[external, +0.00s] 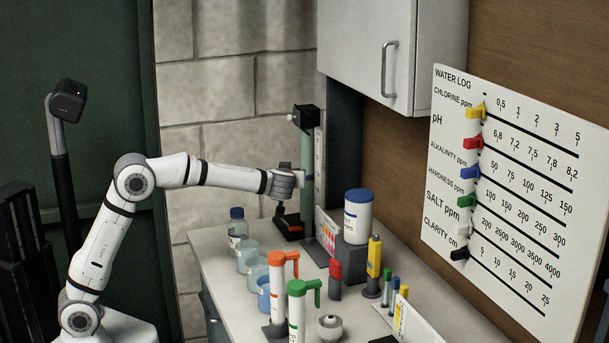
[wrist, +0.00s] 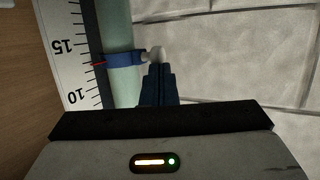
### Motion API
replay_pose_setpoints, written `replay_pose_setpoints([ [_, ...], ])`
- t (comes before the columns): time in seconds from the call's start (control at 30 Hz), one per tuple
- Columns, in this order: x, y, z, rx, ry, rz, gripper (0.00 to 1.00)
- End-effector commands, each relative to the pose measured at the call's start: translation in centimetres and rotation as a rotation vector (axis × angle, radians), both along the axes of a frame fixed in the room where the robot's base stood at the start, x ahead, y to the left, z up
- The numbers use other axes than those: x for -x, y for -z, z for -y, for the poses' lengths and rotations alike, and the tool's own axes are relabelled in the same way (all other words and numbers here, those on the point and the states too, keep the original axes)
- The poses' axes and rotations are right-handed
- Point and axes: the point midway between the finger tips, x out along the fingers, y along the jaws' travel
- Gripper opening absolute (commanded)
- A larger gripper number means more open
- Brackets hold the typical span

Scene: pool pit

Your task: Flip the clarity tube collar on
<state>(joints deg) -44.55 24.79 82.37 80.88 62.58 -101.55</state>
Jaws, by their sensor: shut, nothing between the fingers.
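The clarity tube is a pale green upright cylinder (external: 306,200) on a stand at the back of the counter. It also shows in the wrist view (wrist: 118,25), beside a white scale marked 10 and 15. The blue collar (wrist: 122,58) is around the tube and has a pale round knob (wrist: 156,52) on its side. A red pointer line lies against the scale at the collar. My gripper (wrist: 157,68) is shut and empty, with its fingertips close to the knob. I cannot tell whether they touch it. In the external view my gripper (external: 297,179) is beside the tube.
A black head (external: 305,117) tops the tube stand. Several beakers and bottles, a white jar (external: 358,216) and orange-topped and green-topped tubes crowd the counter (external: 215,262) in front. A wall cabinet (external: 365,55) hangs at the upper right. A water log board (external: 510,190) is on the right wall.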

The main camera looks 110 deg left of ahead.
Motion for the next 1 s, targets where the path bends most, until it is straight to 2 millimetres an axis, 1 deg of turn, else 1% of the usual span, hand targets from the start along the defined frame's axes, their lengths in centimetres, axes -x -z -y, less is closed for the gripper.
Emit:
replay_pose_setpoints([
  [0.03, 0.0, 2.1, 0.0, 0.000, 0.000, 0.001, 0.00],
  [0.2, 0.0, 4.6, 0.0, -0.001, 0.000, 0.001, 0.00],
  [0.4, 0.0, 7.0, 0.0, 0.000, -0.001, 0.000, 0.00],
  [0.53, 0.0, 8.0, 0.0, 0.000, -0.001, 0.001, 0.00],
  [0.7, 0.0, 8.7, 0.0, -0.001, -0.001, 0.000, 0.00],
  [1.0, 0.1, 8.9, 0.0, -0.001, -0.001, -0.001, 0.00],
])
